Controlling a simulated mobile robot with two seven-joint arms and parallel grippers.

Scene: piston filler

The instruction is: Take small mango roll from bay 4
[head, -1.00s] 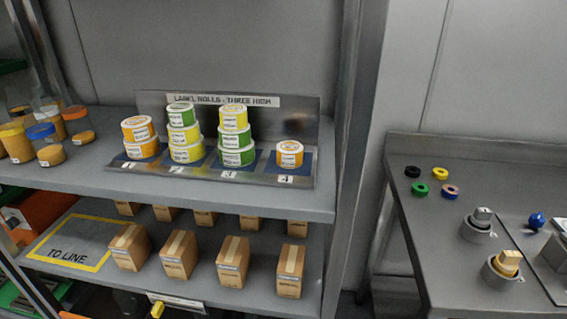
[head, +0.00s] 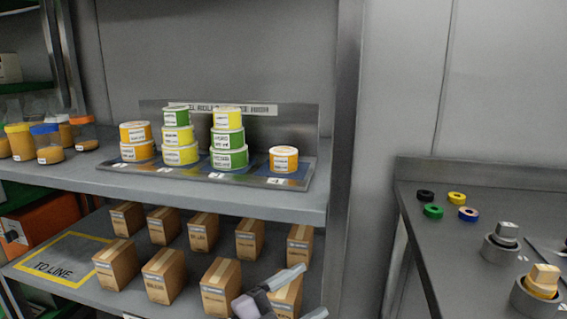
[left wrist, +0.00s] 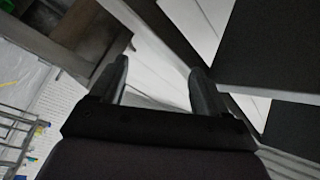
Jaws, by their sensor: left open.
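A single orange roll (head: 284,159) with a white label sits alone in bay 4, at the right end of the label-roll rack (head: 300,181) on the upper shelf in the head view. My left gripper (head: 305,290) shows at the bottom of the head view, low in front of the lower shelf's boxes and well below the roll. It is open, and its two fingers also show apart and empty in the left wrist view (left wrist: 158,85). The roll is not visible in the left wrist view. My right gripper is not in view.
Bays 1 to 3 hold stacks of orange (head: 136,152), yellow-green (head: 181,155) and green-yellow rolls (head: 228,158). Several cardboard boxes (head: 164,276) stand on the lower shelf. Jars (head: 48,150) stand at the upper left. A metal post (head: 347,120) separates the shelves from a workbench (head: 445,260) with coloured rings.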

